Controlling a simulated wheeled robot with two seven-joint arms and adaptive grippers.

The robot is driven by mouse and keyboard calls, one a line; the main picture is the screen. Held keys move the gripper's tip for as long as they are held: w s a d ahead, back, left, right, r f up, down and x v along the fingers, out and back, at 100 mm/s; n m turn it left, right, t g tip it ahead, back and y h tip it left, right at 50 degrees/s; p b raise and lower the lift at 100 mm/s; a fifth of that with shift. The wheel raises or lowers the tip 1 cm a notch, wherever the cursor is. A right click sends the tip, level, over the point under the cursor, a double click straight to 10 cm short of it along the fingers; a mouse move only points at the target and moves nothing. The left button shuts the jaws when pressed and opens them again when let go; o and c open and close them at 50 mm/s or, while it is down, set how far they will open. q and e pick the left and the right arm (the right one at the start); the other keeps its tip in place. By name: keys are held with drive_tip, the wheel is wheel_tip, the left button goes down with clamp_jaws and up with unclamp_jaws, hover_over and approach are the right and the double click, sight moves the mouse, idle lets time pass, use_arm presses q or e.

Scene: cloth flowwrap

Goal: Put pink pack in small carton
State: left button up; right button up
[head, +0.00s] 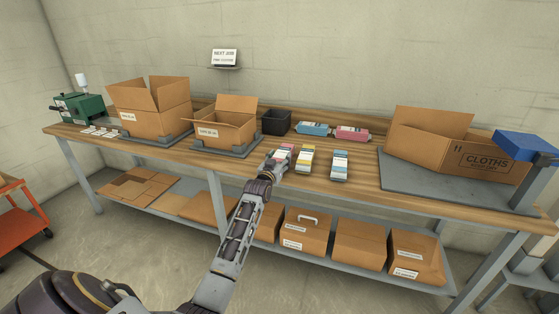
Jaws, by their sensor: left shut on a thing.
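My left gripper (275,166) reaches in from below to the table's front edge. It is shut on a pack with a pink end (286,149), and its fingers hide part of this pack. A second pink pack (352,133) lies farther back on the table. The small carton (222,133) stands open, flaps up, on a grey base to the left of my gripper. Its inside is mostly hidden by its walls. My right gripper is not in view.
A larger open carton (158,122) stands left of the small one. A black bin (276,122), a blue pack (313,128), a yellow pack (304,160) and another blue pack (340,166) are nearby. A big CLOTHS carton (440,150) stands at right.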

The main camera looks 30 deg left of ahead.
use_arm(q)
drive_tip(key=o, duration=1)
drive_tip(key=shift+f, duration=0.1)
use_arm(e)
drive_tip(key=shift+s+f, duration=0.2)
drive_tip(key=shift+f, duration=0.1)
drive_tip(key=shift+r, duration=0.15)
use_arm(q)
drive_tip(key=shift+s, duration=0.1)
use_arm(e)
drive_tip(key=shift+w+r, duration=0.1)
